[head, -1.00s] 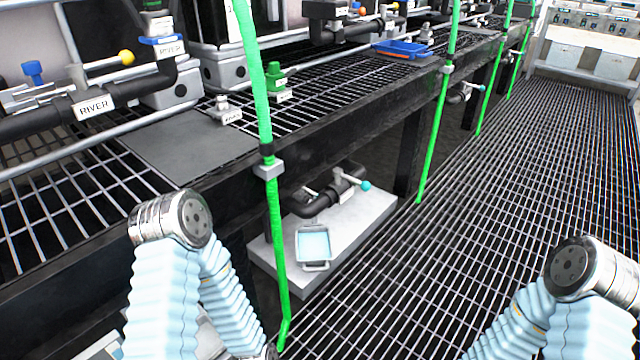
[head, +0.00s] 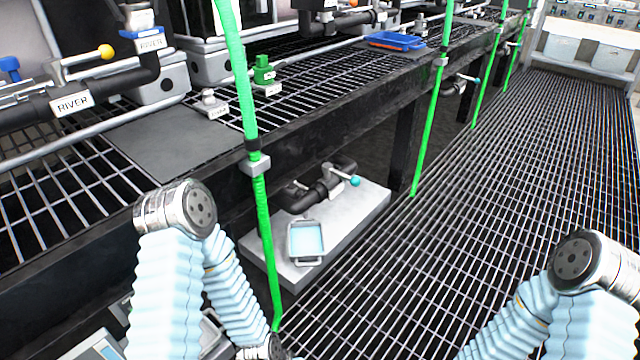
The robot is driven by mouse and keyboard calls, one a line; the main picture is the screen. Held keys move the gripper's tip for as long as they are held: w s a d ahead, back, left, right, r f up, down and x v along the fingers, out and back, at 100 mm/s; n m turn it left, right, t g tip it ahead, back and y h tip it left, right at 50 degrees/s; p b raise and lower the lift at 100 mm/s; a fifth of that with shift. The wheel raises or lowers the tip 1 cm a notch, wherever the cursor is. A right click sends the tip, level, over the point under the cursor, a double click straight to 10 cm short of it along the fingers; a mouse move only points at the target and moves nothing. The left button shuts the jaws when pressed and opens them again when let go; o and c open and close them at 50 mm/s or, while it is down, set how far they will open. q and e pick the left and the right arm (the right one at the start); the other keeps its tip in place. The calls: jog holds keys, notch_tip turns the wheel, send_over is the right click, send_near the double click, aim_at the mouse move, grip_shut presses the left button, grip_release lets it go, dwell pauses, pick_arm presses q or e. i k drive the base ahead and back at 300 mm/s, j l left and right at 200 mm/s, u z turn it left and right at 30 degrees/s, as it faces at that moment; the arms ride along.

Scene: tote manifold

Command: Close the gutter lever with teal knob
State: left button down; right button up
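A lever with a teal knob (head: 355,181) sits on a black pipe (head: 318,192) low under the bench, above a pale slab. Its short light handle reaches right from the pipe to the knob. Another teal-knobbed lever (head: 475,80) shows farther back under the bench, small in the view. My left arm (head: 180,215) is at the lower left and my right arm (head: 585,270) at the lower right, both apart from the levers. Neither gripper's fingers can be seen.
A light blue tray (head: 291,245) stands on the pale slab (head: 355,225) beside the pipe. The black bench edge (head: 320,125) overhangs the pipe. The grating floor (head: 480,200) at right is clear.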

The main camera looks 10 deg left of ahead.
aim_at(295, 183)
jog(key=i+l+z, duration=0.55)
jog(key=i, duration=0.3)
jog(key=i+l+z, duration=0.25)
jog(key=i, duration=0.25)
jog(key=i+u, duration=0.15)
jog(key=i, duration=0.3)
jog(key=i+l+u, duration=0.1)
jog(key=i, duration=0.35)
jog(key=i+u, duration=0.2)
jog(key=u, duration=0.2)
jog(key=i+l+u, duration=0.2)
jog(key=u, duration=0.2)
jog(key=i+l+u, duration=0.15)
jog(key=u, duration=0.2)
jog(key=i+l+u, duration=0.15)
jog(key=u, duration=0.25)
jog(key=i+l+u, duration=0.2)
jog(key=u, duration=0.2)
jog(key=i+l+u, duration=0.1)
jog(key=l+u, duration=0.3)
jog(key=i+l+u, duration=0.1)
jog(key=l+u, duration=0.3)
jog(key=j, duration=0.1)
